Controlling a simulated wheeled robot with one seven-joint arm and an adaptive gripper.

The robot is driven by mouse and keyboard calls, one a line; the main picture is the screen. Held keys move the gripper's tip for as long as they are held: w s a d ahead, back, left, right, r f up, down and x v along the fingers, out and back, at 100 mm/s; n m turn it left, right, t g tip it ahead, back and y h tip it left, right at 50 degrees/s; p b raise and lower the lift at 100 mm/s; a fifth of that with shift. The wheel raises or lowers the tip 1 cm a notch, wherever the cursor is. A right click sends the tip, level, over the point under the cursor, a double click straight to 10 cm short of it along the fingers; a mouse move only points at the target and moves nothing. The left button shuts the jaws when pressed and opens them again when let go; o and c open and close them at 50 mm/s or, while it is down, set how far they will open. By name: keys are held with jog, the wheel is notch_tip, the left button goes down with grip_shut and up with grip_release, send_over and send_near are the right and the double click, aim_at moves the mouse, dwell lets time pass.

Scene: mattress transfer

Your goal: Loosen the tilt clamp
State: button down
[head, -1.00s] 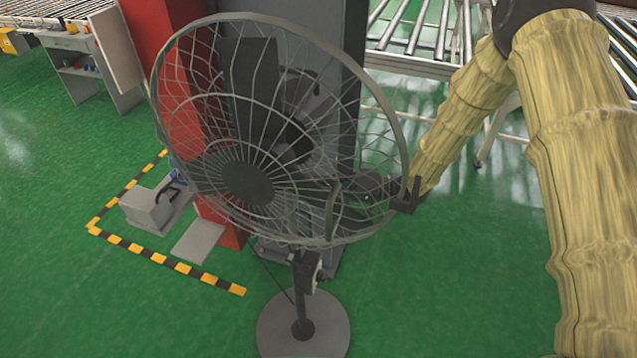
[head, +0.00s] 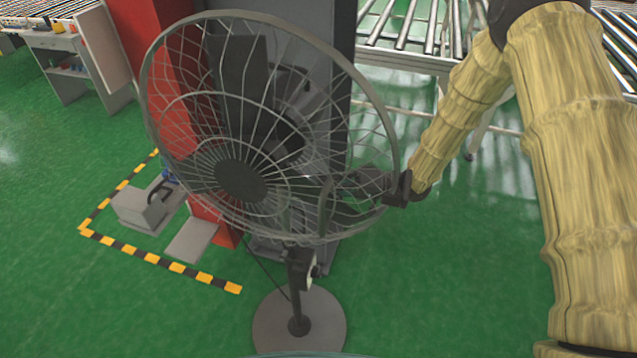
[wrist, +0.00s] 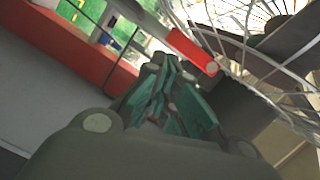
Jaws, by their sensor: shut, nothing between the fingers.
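The grey pedestal fan (head: 241,181) stands upright on a round base (head: 275,325), its wire cage filling the middle of the head view. A dark joint (head: 300,265) with a pale part sits on the post under the cage. I cannot make out which part is the tilt clamp. My gripper (head: 328,200) is behind the cage's lower right, partly hidden by the wires. In the wrist view my gripper (wrist: 160,95) is shut and empty. A red cylinder (wrist: 190,48) lies beyond the fingertips, close to the cage wires; I cannot tell what it belongs to.
A red and dark grey column (head: 165,90) stands behind the fan. A grey floor unit (head: 148,203) sits inside yellow-black tape (head: 160,262) at left. A roller conveyor (head: 420,30) runs along the back. Green floor is clear in front and at right.

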jog(key=d, duration=0.7)
jog(key=shift+d, duration=0.2)
jog(key=shift+w, duration=0.1)
jog(key=s+d+f+m+t+h+b, duration=0.2)
jog(key=s+d+f+t+h, duration=0.25)
jog(key=f, duration=0.85)
jog(key=s+d+f+m+t+h+b, duration=0.25)
jog(key=s+f+h, duration=0.35)
jog(key=f, duration=0.7)
jog(key=s+d+f+g+h, duration=0.2)
jog(key=s+d, duration=0.2)
jog(key=s, duration=0.5)
jog(key=s+d+f+g+h+b, duration=0.1)
jog(key=s+d+f+g+h, duration=0.1)
jog(key=s, duration=0.7)
jog(key=s+d+f+g+h+b, duration=0.1)
jog(key=s+d, duration=0.4)
jog(key=s, duration=0.5)
notch_tip(320, 180, down, 3)
jog(key=shift+d+r+g+h, duration=0.1)
jog(key=shift+d+g+h, duration=0.2)
jog(key=shift+g+h, duration=0.6)
